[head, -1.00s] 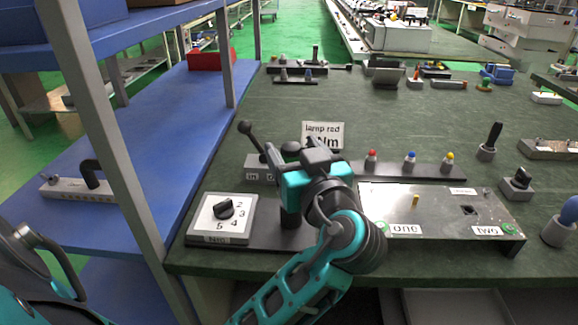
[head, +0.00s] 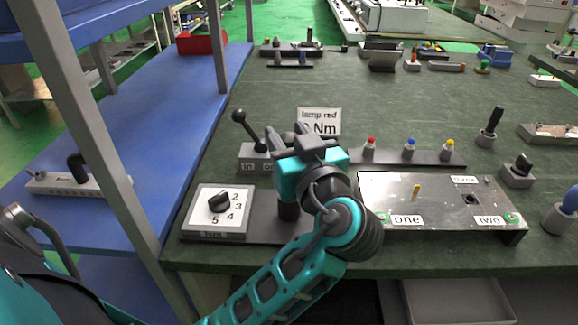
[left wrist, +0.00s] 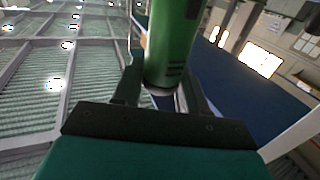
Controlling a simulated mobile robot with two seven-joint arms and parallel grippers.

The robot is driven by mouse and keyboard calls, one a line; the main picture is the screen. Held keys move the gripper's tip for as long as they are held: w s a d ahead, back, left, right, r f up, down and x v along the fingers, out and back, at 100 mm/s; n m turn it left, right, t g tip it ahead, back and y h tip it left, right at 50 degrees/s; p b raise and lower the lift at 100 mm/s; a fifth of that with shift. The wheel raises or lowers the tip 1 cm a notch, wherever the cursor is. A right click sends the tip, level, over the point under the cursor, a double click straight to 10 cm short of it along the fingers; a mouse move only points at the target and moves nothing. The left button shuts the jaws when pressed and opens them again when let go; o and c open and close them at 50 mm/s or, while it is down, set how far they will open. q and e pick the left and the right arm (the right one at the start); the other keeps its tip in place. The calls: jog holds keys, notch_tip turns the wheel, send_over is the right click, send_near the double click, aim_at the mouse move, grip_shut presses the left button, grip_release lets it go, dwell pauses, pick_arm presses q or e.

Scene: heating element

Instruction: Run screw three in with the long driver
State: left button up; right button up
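My left gripper (head: 290,138) is above the near left part of the table, beside the lever box and left of the metal plate. In the left wrist view its fingers (left wrist: 160,90) are closed around a green cylinder (left wrist: 174,45), apparently a driver body. My gripper and wrist hide that cylinder in the head view. The metal plate (head: 380,204) has labels "one" and "two" and a small label at its far edge that I cannot read. My right gripper is not in view.
A dial box (head: 216,211) and a lever box (head: 255,156) stand at left. A sign (head: 319,121) reads "lamp red" and "Nm". A shelf post (head: 100,130) rises at left. The table middle (head: 330,85) is clear.

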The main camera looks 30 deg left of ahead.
pick_arm(q)
grip_shut()
jog(key=shift+r, duration=0.2)
dwell(0.5)
